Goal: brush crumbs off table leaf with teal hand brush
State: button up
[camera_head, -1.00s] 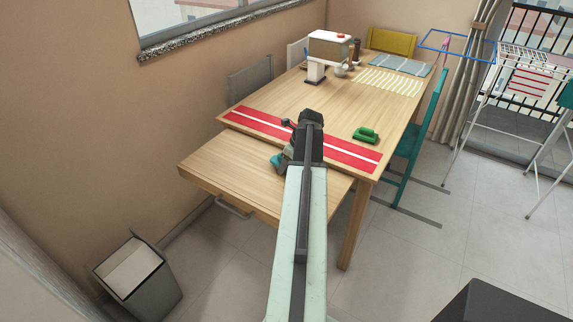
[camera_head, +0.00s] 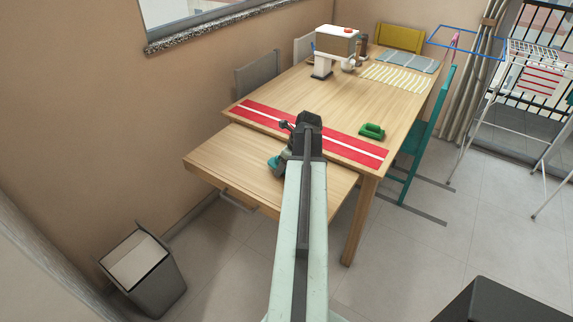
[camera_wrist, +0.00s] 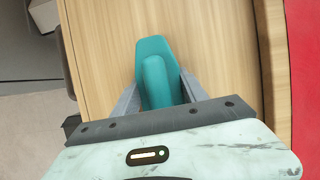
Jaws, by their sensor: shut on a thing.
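The teal hand brush (camera_wrist: 156,75) is between my gripper's fingers in the wrist view, over the wooden table leaf (camera_wrist: 215,50). My gripper (camera_wrist: 160,92) is shut on it. In the head view, a bit of the teal brush (camera_head: 274,162) shows at the left of my gripper (camera_head: 284,160), above or on the leaf (camera_head: 225,160). I cannot tell whether the brush touches the wood. My arm hides part of the leaf. No crumbs can be made out on the leaf in either view.
A red runner with a white stripe (camera_head: 350,147) lies along the main table's near edge, with a green object (camera_head: 372,131) beside it. A grey bin (camera_head: 145,272) stands on the floor at left. A teal chair (camera_head: 425,135) is on the right.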

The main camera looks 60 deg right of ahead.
aim_at(279, 186)
jog(key=shift+a, duration=3.2)
jog(key=shift+s+f, duration=0.15)
jog(key=shift+s, duration=0.65)
jog(key=shift+d, duration=5.85)
jog(key=shift+s+a+f, duration=0.1)
jog(key=shift+s+a, duration=0.05)
jog(key=shift+s, duration=0.8)
jog(key=shift+w+a+r, duration=0.1)
jog(key=shift+a, duration=1.8)
jog(key=shift+a+r, duration=0.1)
jog(key=shift+a, duration=1.75)
jog(key=shift+a+f, duration=0.1)
jog(key=shift+a, duration=1.85)
